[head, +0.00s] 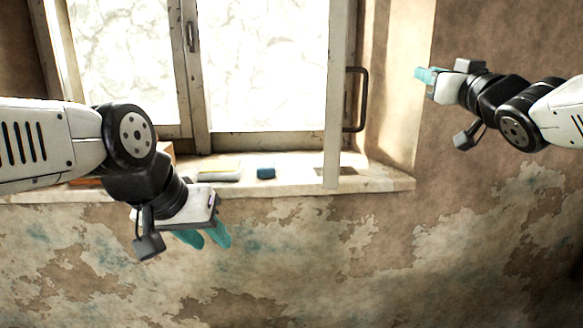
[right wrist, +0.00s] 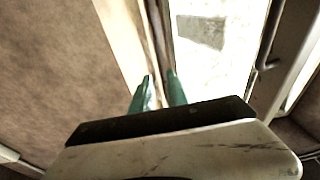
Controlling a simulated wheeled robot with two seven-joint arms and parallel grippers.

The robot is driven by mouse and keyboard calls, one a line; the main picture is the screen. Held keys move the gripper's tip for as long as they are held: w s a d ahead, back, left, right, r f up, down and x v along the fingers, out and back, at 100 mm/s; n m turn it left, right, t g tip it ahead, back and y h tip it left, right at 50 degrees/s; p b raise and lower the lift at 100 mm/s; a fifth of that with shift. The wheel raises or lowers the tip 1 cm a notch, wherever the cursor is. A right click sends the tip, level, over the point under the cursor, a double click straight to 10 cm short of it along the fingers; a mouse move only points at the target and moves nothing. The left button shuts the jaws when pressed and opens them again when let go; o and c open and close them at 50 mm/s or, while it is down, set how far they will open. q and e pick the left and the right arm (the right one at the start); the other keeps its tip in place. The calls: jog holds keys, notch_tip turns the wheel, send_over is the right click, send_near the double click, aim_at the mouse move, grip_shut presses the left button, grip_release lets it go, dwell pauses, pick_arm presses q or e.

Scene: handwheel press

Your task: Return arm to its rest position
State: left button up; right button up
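My left gripper (head: 206,238) hangs in front of the wall below the window sill, at the left of the head view. Its two teal fingers point down and stand apart with nothing between them. My right gripper (head: 425,75) is raised at the right of the head view, pointing left in front of the wall by the window. In the right wrist view its two teal fingers (right wrist: 158,86) show a narrow gap with nothing held. No handwheel press is visible in either view.
A window (head: 262,80) with a small latch (head: 190,37) fills the back. A sash edge (head: 338,110) carries a dark bar handle (head: 362,100). On the sill (head: 385,182) lie a blue item (head: 265,173) and a pale item (head: 218,175). The peeling wall (head: 330,260) below is clear.

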jog(key=s+a+f+m+g+h, duration=0.1)
jog(key=s+a+f+g, duration=0.2)
jog(key=f, duration=0.4)
jog(key=s+a+f+m+g, duration=0.1)
jog(key=s+a+f+g, duration=0.15)
jog(key=f, duration=0.45)
jog(key=s+a+f+g+h, duration=0.1)
jog(key=s+a+f+g, duration=0.1)
jog(key=s+f+g, duration=0.3)
jog(key=s+a+f+g+y, duration=0.1)
jog(key=s+a+f+g, duration=0.2)
jog(key=s+a+f, duration=0.3)
jog(key=shift+s+a+f+n+y, duration=0.2)
jog(key=shift+f+n+y, duration=0.2)
jog(key=shift+f, duration=0.15)
